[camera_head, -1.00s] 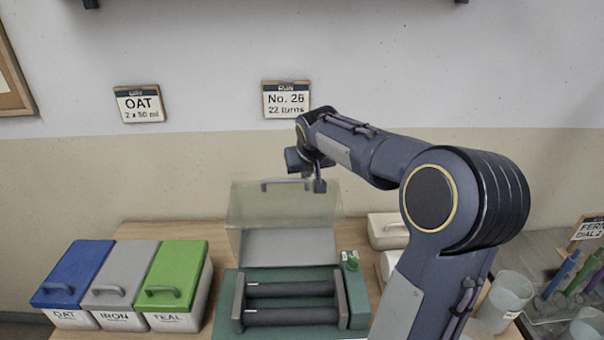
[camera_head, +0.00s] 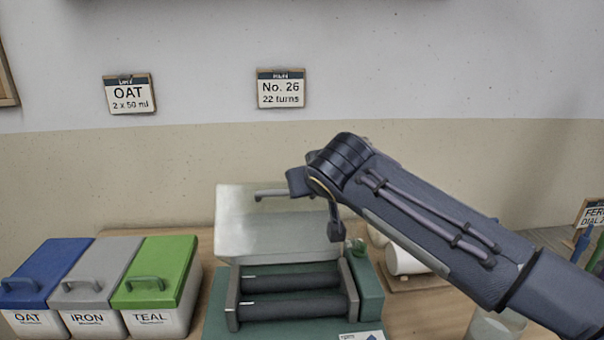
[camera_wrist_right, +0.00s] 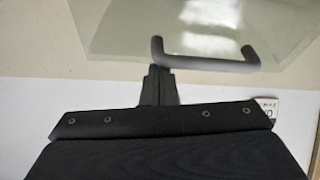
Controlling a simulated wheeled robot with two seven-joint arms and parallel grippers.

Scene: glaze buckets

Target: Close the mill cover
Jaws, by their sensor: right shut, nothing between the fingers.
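The mill cover (camera_head: 262,225), a translucent pale lid with a grey bar handle (camera_head: 285,193), stands raised behind the green mill (camera_head: 212,320), with two dark rollers (camera_head: 290,281) exposed in front. My right gripper (camera_head: 335,234) hangs at the cover's right side, shut and empty. In the right wrist view its closed fingers (camera_wrist_right: 160,80) point toward the handle (camera_wrist_right: 205,65), close to its left end; whether they touch cannot be told. The cover (camera_wrist_right: 210,30) also shows there, behind the handle. My left gripper is not in view.
Lidded blue (camera_head: 45,275), grey (camera_head: 98,275) and green (camera_head: 157,275) bins stand left of the mill. White containers (camera_head: 400,262) and a clear cup (camera_head: 492,328) lie to the right, partly behind my arm. Two signs (camera_head: 129,93) (camera_head: 281,88) hang on the wall.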

